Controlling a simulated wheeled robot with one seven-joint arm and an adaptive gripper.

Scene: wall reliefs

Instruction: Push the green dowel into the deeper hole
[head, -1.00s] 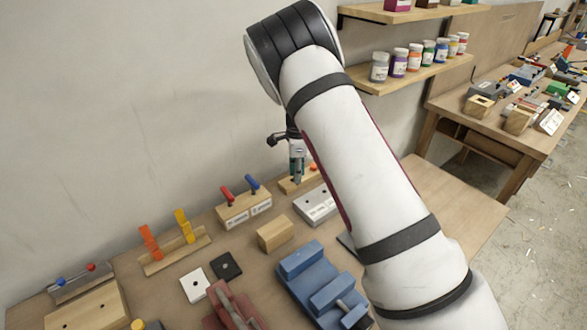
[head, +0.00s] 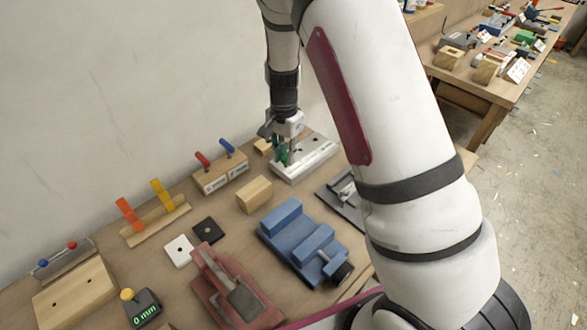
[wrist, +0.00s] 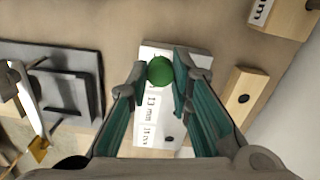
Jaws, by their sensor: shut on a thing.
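The green dowel (wrist: 160,70) shows as a round green end between my fingertips in the wrist view. My gripper (wrist: 159,79) is shut on it; the gripper also shows in the head view (head: 281,150), over the left part of a pale plate. The pale plate (head: 306,163) lies on the bench and carries printed marks, one reading "13 mm", in the wrist view (wrist: 158,128). One dark hole (wrist: 168,138) is visible in it. The dowel's lower end is hidden, so I cannot tell whether it touches the plate or sits in a hole.
A small wooden block (wrist: 245,94) with a dark hole stands close beside the plate. A lever block (head: 222,174), a plain wooden block (head: 254,194), a blue vise (head: 305,240) and a dark grey fixture (head: 345,192) stand around. The wall is close behind.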

